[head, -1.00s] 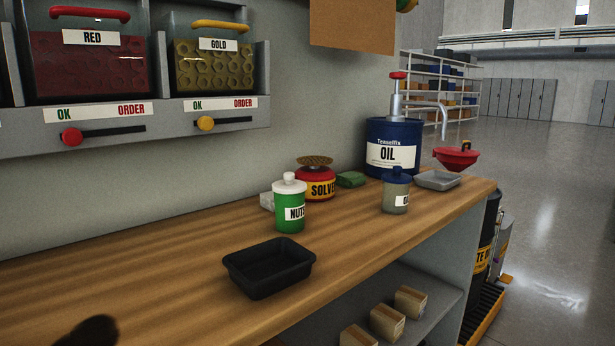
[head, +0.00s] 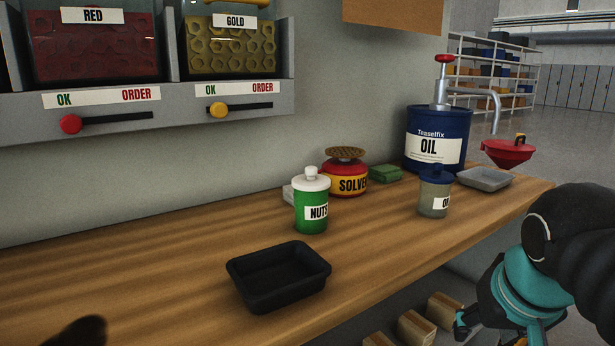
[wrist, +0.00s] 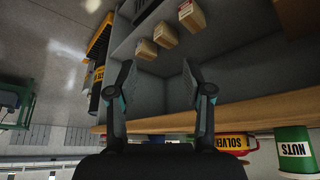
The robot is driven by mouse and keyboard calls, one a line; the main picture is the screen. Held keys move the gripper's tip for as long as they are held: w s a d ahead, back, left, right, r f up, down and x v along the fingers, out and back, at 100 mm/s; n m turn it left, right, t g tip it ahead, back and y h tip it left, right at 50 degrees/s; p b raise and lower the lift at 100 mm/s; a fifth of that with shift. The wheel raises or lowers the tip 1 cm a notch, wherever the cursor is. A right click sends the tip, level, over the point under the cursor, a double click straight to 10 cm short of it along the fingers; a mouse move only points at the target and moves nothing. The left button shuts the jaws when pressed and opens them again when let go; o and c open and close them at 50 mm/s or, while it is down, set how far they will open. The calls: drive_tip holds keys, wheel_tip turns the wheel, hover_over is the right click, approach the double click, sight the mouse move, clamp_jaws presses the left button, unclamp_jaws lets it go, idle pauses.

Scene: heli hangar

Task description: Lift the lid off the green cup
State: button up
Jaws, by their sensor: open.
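The green cup (head: 311,213) labelled NUTS stands upright on the wooden bench, left of the red solvent can. Its white lid (head: 311,182) with a round knob sits on top. The cup's green side also shows at the right edge of the wrist view (wrist: 292,145); its lid cannot be made out there. My gripper (wrist: 156,75) is open and empty, its two fingers apart, in front of the bench and away from the cup.
A black tray (head: 255,292) lies in front of the cup. The solvent can (head: 346,182), a grey oil cup (head: 434,198), a blue oil drum (head: 420,153), a grey tray (head: 484,180) and a red funnel (head: 509,153) stand to the right. Cardboard boxes (head: 415,328) sit below. The bench's left side is mostly clear.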

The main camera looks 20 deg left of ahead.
drive_tip(key=w+a+r, duration=0.4)
drive_tip(key=a+r, duration=0.2)
drive_tip(key=r, duration=0.2)
drive_tip(key=w+a+r, duration=0.4)
drive_tip(key=a+r, duration=0.2)
drive_tip(key=r, duration=0.3)
wheel_tip(320, 180, up, 10)
drive_tip(key=p, duration=0.1)
hover_over(311, 168)
drive_tip(key=s, duration=0.7)
drive_tip(key=shift+y, duration=0.3)
drive_tip(key=shift+w+d+x, duration=0.1)
drive_tip(key=shift+x, duration=2.1)
drive_tip(key=shift+w+d+x, duration=0.1)
drive_tip(key=shift+x, duration=2.1)
drive_tip(key=shift+w+d+x, duration=0.1)
drive_tip(key=shift+d+x, duration=0.05)
drive_tip(key=shift+x, duration=2.05)
drive_tip(key=shift+r, duration=0.1)
drive_tip(key=c, duration=0.8)
